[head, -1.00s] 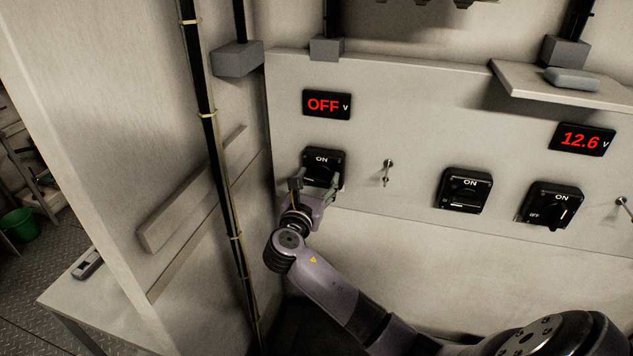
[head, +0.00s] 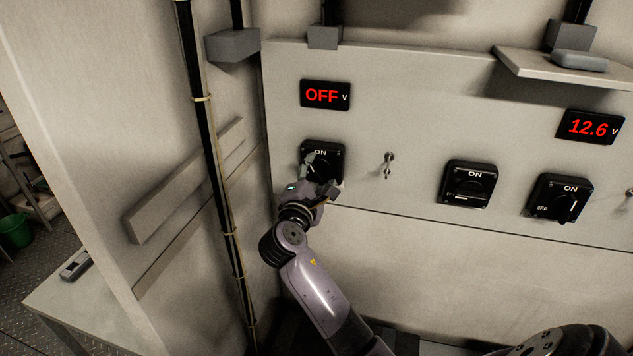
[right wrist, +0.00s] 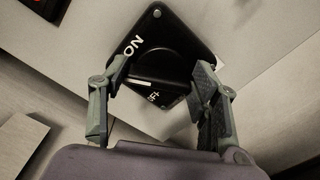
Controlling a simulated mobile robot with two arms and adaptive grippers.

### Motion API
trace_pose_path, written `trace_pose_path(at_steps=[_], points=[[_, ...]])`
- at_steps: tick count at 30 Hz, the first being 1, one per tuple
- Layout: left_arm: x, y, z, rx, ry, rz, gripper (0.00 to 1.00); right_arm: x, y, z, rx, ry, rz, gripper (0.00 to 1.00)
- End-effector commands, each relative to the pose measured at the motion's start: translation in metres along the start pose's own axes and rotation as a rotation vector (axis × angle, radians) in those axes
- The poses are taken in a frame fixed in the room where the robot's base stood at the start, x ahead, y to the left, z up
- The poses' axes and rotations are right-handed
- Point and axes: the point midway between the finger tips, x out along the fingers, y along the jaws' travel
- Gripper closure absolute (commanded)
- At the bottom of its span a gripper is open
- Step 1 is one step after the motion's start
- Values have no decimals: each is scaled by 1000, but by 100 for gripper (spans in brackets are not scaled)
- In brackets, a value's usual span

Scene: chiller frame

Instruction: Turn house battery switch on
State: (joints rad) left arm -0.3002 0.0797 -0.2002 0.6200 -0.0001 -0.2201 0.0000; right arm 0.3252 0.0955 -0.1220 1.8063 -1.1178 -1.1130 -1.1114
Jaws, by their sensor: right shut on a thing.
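The leftmost black rotary switch (head: 335,150), marked ON at its top, sits on the grey panel under a display (head: 325,95) reading OFF in red. My right gripper (head: 321,172) is at this switch, covering most of its dial. In the right wrist view, the switch plate (right wrist: 160,35) looks tilted, and my right gripper (right wrist: 162,78) has a finger on each side of the knob (right wrist: 157,69). It is shut on the knob. The knob's white mark shows between the fingers. My left gripper is not in view.
Two more rotary switches stand to the right, one in the middle (head: 469,184) and one farther right (head: 559,198). A small toggle (head: 388,165) lies between. A second display (head: 590,127) reads 12.6. A shelf (head: 520,68) juts out above. A cable (head: 215,150) runs down at left.

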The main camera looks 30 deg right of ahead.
Motion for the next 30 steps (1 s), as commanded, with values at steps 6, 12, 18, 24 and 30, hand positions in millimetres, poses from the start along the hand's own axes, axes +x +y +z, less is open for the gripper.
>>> trace_pose_path(at_steps=[6,12,18,24,30], points=[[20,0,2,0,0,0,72,-1,-5,-3,197,2,-3,71],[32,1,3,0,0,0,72,-1,-6,-2,343,1,-3,71],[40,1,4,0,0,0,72,0,-5,-2,443,1,-4,71],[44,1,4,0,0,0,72,0,-5,-1,496,1,-4,71],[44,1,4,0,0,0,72,0,-4,-1,513,1,-4,71]])
